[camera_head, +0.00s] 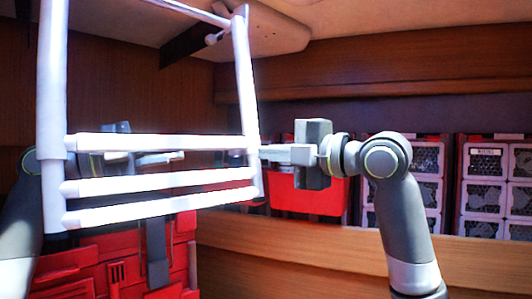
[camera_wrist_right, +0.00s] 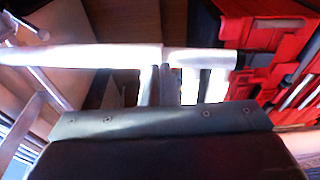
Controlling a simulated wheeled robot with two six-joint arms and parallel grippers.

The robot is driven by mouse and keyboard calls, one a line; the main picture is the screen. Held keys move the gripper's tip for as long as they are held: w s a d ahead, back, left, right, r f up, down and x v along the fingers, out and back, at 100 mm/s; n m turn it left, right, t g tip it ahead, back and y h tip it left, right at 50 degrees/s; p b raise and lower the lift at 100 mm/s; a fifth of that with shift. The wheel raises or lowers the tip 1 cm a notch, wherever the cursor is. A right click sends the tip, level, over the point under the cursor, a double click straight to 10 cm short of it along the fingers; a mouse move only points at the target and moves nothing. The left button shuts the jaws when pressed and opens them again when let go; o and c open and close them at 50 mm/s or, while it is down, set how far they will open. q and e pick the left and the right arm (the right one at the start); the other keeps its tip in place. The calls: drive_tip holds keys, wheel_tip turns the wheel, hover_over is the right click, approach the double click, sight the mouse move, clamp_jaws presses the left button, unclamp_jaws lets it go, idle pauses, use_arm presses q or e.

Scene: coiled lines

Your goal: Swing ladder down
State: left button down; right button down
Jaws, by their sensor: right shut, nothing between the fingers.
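The white tubular ladder (camera_head: 160,142) hangs at the left of the head view, with two side rails and several rungs. Its lower rungs are close together. My right gripper (camera_head: 264,154) is shut and empty, its fingertips at the ladder's right rail near the lower rungs. In the right wrist view the fingers (camera_wrist_right: 155,86) reach up to a white tube of the ladder (camera_wrist_right: 130,55); I cannot tell whether they touch it. My left gripper (camera_head: 172,157) is behind the rungs, partly hidden, so its opening cannot be told.
Red cases (camera_head: 110,265) stand below the ladder at lower left. A red bin (camera_head: 310,197) sits behind my right gripper. A dark bracket (camera_head: 192,42) hangs from the ceiling.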

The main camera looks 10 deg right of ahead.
use_arm(q)
drive_tip(key=shift+r, duration=0.1)
drive_tip(key=shift+s+d+r, duration=0.1)
drive_tip(key=shift+s+d, duration=0.35)
use_arm(e)
drive_tip(key=shift+w+a+f, duration=0.3)
drive_tip(key=shift+w+f, duration=0.15)
drive_tip(key=shift+w, duration=0.1)
use_arm(q)
drive_tip(key=c, duration=1.7)
unclamp_jaws()
drive_tip(key=shift+a, duration=0.1)
drive_tip(key=shift+o, duration=0.9)
drive_tip(key=shift+a, duration=0.15)
drive_tip(key=shift+w+a, duration=0.1)
drive_tip(key=shift+w, duration=0.15)
use_arm(e)
drive_tip(key=shift+w+a, duration=0.1)
drive_tip(key=shift+a, duration=0.1)
